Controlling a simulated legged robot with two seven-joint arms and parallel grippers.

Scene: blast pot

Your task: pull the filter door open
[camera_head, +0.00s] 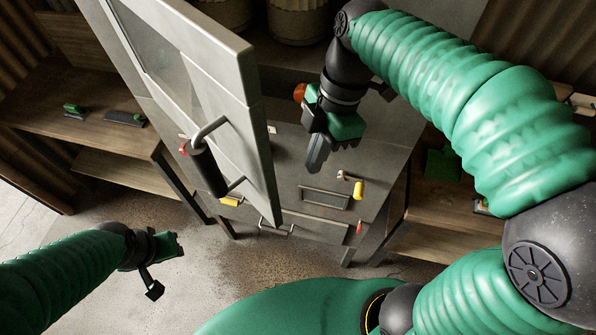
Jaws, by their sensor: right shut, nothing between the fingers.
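The filter door (243,105) is a grey panel with a window, standing swung out from the grey cabinet (290,160) at the left of centre. Its handle (205,165) is a bent metal bar with a dark grip on the door's outer face. My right gripper (316,158) is shut and empty, to the right of the door's free edge and in front of the cabinet. It appears apart from the door. My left gripper (166,252) is low at the left, over the floor and away from the door; its fingers are too small to read.
Yellow (358,190) and red (359,228) handles show on the cabinet front. A wooden bench (60,115) with green-handled brushes stands at the left. Another shelf (440,205) is at the right. Round containers (298,22) stand at the back. Bare floor lies in front.

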